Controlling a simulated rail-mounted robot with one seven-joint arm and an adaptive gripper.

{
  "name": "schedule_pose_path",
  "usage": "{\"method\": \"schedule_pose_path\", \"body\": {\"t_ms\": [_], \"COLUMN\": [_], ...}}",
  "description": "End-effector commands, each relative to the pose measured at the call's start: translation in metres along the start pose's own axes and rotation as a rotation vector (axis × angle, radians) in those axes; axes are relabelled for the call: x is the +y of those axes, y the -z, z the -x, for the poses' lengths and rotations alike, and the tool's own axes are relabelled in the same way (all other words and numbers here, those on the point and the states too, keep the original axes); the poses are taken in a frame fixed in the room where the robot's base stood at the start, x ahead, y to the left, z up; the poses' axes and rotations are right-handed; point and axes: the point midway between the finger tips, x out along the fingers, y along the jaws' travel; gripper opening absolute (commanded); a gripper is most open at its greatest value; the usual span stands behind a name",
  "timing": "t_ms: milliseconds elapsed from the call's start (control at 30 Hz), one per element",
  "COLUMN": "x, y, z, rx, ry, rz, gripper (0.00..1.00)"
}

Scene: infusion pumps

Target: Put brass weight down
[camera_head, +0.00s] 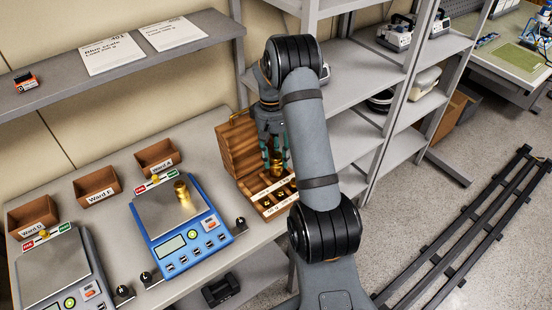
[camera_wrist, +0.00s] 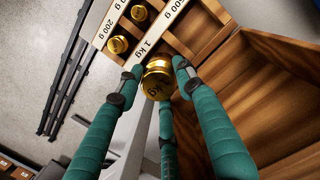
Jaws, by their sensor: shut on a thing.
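My gripper (camera_head: 273,155) has teal fingers and is shut on a brass weight (camera_head: 277,169), over the open wooden weight box (camera_head: 240,150). In the wrist view, the fingers (camera_wrist: 158,76) close around this weight (camera_wrist: 157,85), which is marked in kg. It is beside the box's "1 kg" label strip (camera_wrist: 150,42). I cannot tell whether it touches the box floor. Smaller brass weights (camera_wrist: 118,44) sit in compartments near the "200 g" label. Another brass weight (camera_head: 183,194) stands on the pan of the blue scale (camera_head: 187,243).
A second scale (camera_head: 60,270) is at the lower left. Bins labelled Ward (camera_head: 97,186) line the back of the bench. The box's raised lid (camera_wrist: 270,90) stands close to the fingers. Grey shelving (camera_head: 350,95) rises behind my arm. Small dark weights (camera_head: 240,223) flank the scale.

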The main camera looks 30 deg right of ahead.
Motion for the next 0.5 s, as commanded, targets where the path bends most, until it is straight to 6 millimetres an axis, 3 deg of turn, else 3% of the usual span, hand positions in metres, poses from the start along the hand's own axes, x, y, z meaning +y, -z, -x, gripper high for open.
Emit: {"method": "schedule_pose_path", "body": {"t_ms": [200,500], "x": [0.001,0.001], "y": [0.003,0.003], "z": [-0.014,-0.016], "rx": [0.004,0.004], "ry": [-0.001,-0.001], "rz": [0.000,0.000], "gripper": [0.00,0.00]}}
